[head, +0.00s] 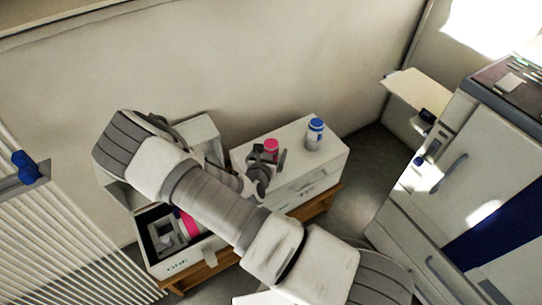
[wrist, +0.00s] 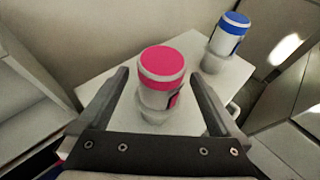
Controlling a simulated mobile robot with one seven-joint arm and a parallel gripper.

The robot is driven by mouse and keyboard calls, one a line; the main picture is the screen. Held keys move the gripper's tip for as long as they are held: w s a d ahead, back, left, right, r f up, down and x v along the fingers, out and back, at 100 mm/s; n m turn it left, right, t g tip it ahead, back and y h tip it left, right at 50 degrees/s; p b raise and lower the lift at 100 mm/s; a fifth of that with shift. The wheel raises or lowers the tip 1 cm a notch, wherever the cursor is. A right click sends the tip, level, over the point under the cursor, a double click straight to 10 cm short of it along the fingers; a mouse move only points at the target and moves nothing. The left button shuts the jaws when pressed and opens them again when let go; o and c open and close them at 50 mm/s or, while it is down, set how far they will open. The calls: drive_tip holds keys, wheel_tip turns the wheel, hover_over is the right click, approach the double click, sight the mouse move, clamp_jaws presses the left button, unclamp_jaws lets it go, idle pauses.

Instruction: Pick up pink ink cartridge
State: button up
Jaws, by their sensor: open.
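The pink ink cartridge (wrist: 160,78), a white bottle with a pink cap, stands upright on the white box top in the wrist view. In the head view its pink cap (head: 271,145) shows just behind my gripper (head: 268,170), which hides its lower part. In the wrist view my gripper (wrist: 160,90) is open. Its two dark fingers lie to the left and right of the pink cartridge, with a gap visible on each side. The fingers' exact height against the cartridge is hard to tell.
A blue-capped cartridge (head: 314,134) stands to the right on the same white box (head: 325,165); it also shows in the wrist view (wrist: 227,40). An open printer compartment (head: 205,262) with a pink part (head: 190,226) lies at lower left. A large cabinet (head: 470,170) stands at right.

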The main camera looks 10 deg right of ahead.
sight(274, 148)
clamp_jaws()
idle(0.3)
drive_tip(key=shift+r+p, duration=0.35)
drive_tip(key=shift+r, duration=0.3)
drive_tip(key=r, duration=0.1)
drive_tip(key=r+p, duration=0.1)
drive_tip(key=d+r, duration=0.1)
drive_tip(key=shift+s+r+p, duration=0.35)
drive_tip(key=shift+r+p, duration=0.05)
drive_tip(key=s+d+r+p, duration=0.2)
drive_tip(key=s+d+r, duration=0.4)
drive_tip(key=d, duration=0.2)
drive_tip(key=shift+s+d+p, duration=0.15)
drive_tip(key=shift+d+p, duration=0.05)
drive_tip(key=shift+p, duration=0.1)
